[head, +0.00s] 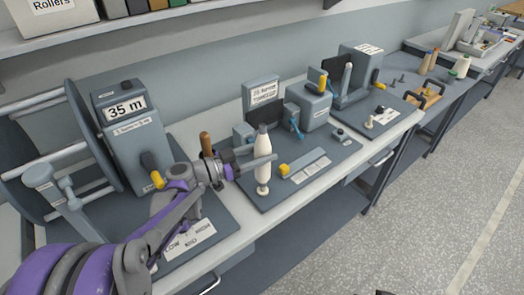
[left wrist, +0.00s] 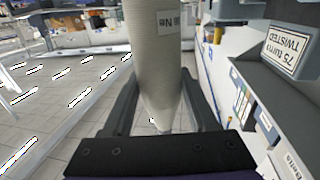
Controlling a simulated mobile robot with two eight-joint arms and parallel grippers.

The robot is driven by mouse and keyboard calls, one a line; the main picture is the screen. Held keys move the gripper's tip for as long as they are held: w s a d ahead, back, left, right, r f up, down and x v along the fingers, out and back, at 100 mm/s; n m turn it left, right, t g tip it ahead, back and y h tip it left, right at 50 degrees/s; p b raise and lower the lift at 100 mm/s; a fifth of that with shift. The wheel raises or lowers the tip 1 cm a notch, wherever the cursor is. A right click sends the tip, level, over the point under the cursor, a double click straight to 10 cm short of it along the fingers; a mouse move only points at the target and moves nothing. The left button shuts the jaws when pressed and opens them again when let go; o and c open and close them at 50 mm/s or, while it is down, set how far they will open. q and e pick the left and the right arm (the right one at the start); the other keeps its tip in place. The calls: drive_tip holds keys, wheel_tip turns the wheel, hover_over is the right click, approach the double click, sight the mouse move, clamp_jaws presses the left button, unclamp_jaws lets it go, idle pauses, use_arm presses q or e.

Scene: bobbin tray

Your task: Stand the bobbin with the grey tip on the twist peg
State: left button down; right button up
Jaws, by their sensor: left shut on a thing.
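The bobbin (head: 263,148) is a cream, tapered cone with a grey tip, standing about upright in the head view. My left gripper (head: 260,163) is shut around its body from the left. In the left wrist view the bobbin (left wrist: 155,55) fills the gap between both fingers and shows a small printed label. Its lower end is over the dark board (head: 248,193) of the twisting station; I cannot tell whether it touches a peg there. The twist peg is not clearly visible and may be hidden by the bobbin.
A large winder marked 35 m (head: 130,125) stands left. Other bobbins (head: 460,67) stand on the far bench.

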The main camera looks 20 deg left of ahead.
use_arm(q)
drive_tip(key=shift+f+b, duration=0.75)
drive_tip(key=shift+f, duration=0.7)
drive_tip(key=shift+c, duration=0.5)
unclamp_jaws()
drive_tip(key=shift+r, duration=0.1)
drive_tip(key=v, duration=1)
drive_tip(key=shift+s+a+b, duration=0.25)
drive_tip(key=shift+a+b, duration=0.1)
drive_tip(key=shift+b, duration=0.1)
